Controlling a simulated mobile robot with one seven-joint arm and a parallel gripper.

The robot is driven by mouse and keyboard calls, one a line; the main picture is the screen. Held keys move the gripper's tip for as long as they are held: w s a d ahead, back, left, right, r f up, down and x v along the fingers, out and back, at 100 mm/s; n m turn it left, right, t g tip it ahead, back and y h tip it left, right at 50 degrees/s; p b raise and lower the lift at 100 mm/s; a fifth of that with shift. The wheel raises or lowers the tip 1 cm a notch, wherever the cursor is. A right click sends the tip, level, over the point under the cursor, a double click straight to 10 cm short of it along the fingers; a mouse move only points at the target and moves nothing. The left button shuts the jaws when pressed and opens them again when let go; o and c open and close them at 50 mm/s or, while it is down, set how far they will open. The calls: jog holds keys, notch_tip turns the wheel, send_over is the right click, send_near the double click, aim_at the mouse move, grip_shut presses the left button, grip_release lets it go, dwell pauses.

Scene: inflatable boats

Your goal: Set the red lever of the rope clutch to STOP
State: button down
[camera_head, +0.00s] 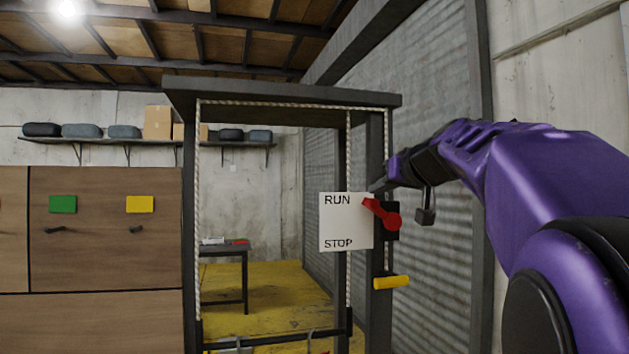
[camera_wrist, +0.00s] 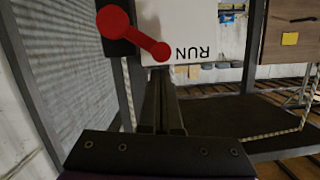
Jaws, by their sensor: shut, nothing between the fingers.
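The red lever (camera_head: 381,213) of the rope clutch is on the frame's right post, and its free end points up and left, beside the word RUN on the white sign (camera_head: 345,232). STOP is printed at the sign's bottom. In the wrist view the scene is upside down, with the red lever (camera_wrist: 138,38) at upper left and RUN beside its end. My gripper (camera_head: 376,186) is shut and empty, just above the lever's end. In the wrist view its fingers (camera_wrist: 161,78) point toward that end; I cannot tell whether they touch it.
A yellow handle (camera_head: 391,282) sticks out of the post below the lever. A rope (camera_head: 197,200) runs around the dark frame (camera_head: 280,88). A corrugated wall (camera_head: 430,270) stands close at the right. Wooden cabinets (camera_head: 105,245) are at the left. A small table (camera_head: 225,250) stands behind the frame.

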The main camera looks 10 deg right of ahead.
jog(key=shift+s, duration=0.1)
jog(key=shift+f, duration=0.15)
jog(key=shift+a+f+n+b, duration=0.2)
jog(key=shift+a+n+b, duration=0.1)
jog(key=shift+b, duration=0.35)
